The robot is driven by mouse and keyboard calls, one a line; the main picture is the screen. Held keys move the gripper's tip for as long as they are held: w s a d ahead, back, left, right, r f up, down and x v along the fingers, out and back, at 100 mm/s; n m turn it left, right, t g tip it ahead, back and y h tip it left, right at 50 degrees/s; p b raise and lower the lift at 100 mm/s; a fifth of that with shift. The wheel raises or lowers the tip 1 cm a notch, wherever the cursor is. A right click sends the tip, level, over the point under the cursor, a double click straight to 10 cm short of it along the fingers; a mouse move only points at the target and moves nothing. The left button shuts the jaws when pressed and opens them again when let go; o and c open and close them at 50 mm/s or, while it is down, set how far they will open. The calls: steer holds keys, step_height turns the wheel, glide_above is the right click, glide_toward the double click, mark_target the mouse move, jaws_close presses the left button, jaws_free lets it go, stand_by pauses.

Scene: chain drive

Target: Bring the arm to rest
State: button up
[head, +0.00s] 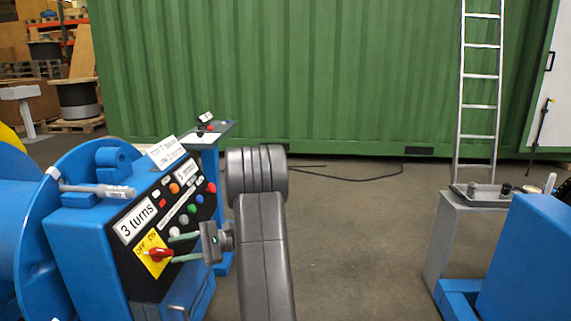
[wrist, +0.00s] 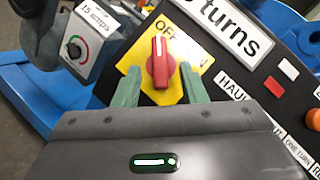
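My gripper (head: 172,249) is at the blue control cabinet's sloped black panel, with its two green fingers pointing at the red knob (head: 159,254). In the wrist view the knob (wrist: 161,62) stands on a yellow OFF/ON plate (wrist: 188,24), between my fingertips (wrist: 159,74). A gap shows on both sides of the knob, so my gripper is open and around it, holding nothing. The knob's white mark points up in the wrist view; I cannot tell surely which word it is set to. My grey arm reaches up from the bottom middle in the head view.
The panel bears a "3 turns" label (head: 136,220) and several coloured buttons. A grey-handled tool (head: 98,189) lies on the cabinet's top. A small blue stand (head: 210,139) is behind. A grey bench with a tray (head: 482,196) stands at right.

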mark_target(167, 252)
steer(key=p+v, duration=0.2)
steer(key=v, duration=0.9)
steer(key=shift+m, duration=0.3)
steer(key=b+x, duration=0.3)
steer(key=x, duration=1.1)
steer(key=shift+s+a+f, duration=0.1)
steer(key=m+t+y, duration=0.1)
steer(key=m+t, duration=0.1)
steer(key=m, duration=0.1)
steer(key=shift+m+y+b, duration=0.3)
steer(key=shift+b, duration=0.05)
steer(key=m+t, duration=0.2)
steer(key=m, duration=0.1)
steer(key=m+t+y, duration=0.1)
steer(key=m+t, duration=0.1)
steer(key=m, duration=0.1)
steer(key=shift+s, duration=0.15)
